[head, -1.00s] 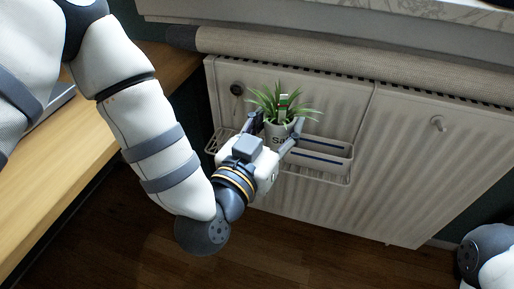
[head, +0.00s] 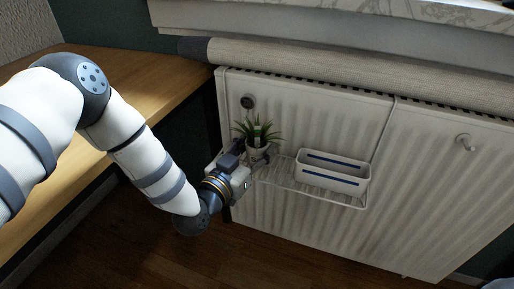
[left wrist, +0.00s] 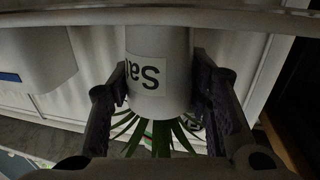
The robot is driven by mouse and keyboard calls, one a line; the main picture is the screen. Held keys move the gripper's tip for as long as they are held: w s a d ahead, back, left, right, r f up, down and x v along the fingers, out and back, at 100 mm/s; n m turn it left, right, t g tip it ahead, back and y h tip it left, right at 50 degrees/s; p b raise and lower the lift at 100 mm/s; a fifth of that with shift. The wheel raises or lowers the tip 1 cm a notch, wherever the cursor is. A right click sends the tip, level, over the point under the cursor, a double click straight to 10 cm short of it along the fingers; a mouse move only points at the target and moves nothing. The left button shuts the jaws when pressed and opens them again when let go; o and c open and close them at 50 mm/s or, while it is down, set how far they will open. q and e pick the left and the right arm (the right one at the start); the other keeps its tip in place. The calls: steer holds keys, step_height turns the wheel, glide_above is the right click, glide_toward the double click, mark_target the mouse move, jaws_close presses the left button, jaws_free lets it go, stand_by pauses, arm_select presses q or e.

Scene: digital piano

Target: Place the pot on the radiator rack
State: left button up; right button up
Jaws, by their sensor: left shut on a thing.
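The white pot (head: 258,154) holds a spiky green plant (head: 256,130) and looks upright in the head view. My left gripper (head: 254,158) is shut on it. In the left wrist view, the picture is upside down: the pot (left wrist: 158,80) with dark lettering sits between both fingers of the gripper (left wrist: 160,85). The wire radiator rack (head: 310,195) hangs on the radiator front. The pot is at the rack's left part; whether its base touches the rack is unclear. My right gripper is not in view.
A white box with blue stripes (head: 345,180) stands on the rack, right of the pot. The ribbed radiator (head: 425,190) is close behind. A wooden bench (head: 150,85) is at left.

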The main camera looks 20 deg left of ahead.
arm_select(q)
steer(key=shift+f, duration=0.15)
steer(key=o, duration=1.4)
steer(key=shift+c, duration=0.2)
